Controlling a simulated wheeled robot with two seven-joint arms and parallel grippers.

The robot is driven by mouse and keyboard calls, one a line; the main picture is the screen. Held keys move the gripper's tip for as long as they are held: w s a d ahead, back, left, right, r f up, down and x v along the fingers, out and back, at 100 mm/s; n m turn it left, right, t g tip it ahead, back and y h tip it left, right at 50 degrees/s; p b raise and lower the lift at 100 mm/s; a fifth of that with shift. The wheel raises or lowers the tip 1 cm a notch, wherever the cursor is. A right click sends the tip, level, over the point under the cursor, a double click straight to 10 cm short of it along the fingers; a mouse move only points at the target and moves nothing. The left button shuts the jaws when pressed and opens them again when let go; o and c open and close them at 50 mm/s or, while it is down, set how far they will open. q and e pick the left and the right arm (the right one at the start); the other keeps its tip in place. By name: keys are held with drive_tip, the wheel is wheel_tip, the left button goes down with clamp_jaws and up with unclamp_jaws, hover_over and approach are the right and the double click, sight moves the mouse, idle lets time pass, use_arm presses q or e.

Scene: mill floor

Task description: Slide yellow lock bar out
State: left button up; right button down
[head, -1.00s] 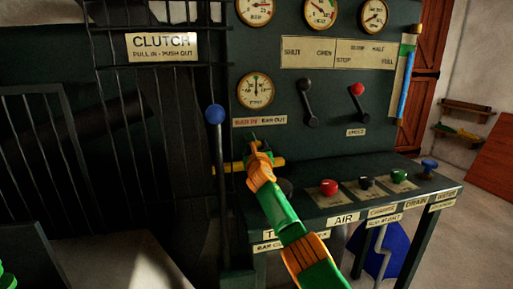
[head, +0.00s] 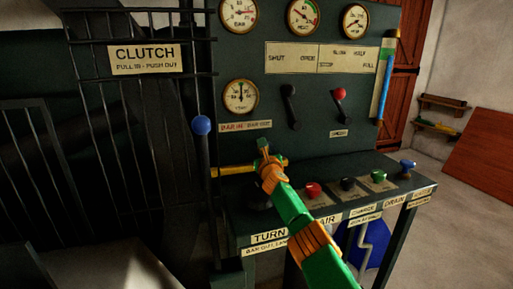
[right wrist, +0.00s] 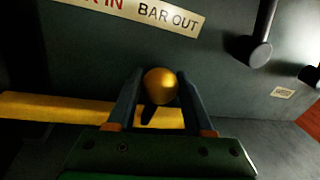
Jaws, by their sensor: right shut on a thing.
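The yellow lock bar (head: 233,171) lies level across the front of the dark panel, below the BAR IN / BAR OUT label (head: 245,126). Its left part passes near the blue-knobbed lever (head: 202,125). My right gripper (head: 263,152) is at the bar's right part. In the right wrist view the bar (right wrist: 55,106) runs in from the left, and its round yellow knob (right wrist: 160,85) sits between the two fingers of my right gripper (right wrist: 156,90), which is shut on it. The knob is below the BAR OUT words. My left gripper is out of view.
A ledge to the right of my right arm carries red (head: 313,189), black (head: 348,184), green (head: 379,176) and blue (head: 407,166) knobs. Black (head: 289,90) and red-knobbed (head: 338,94) levers stand on the panel above. A barred guard (head: 130,150) is at the left.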

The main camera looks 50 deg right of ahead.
drive_tip(key=shift+d+r, duration=0.1)
drive_tip(key=c, duration=0.6)
unclamp_jaws()
drive_tip(key=shift+c, duration=0.2)
drive_tip(key=o, duration=0.3)
drive_tip(key=shift+s+d, duration=0.15)
drive_tip(key=shift+d, duration=0.1)
drive_tip(key=shift+s+a+p, duration=0.3)
drive_tip(key=shift+s+p, duration=0.05)
drive_tip(key=shift+p, duration=0.3)
drive_tip(key=shift+p+v, duration=1.05)
drive_tip(key=shift+v, duration=2.1)
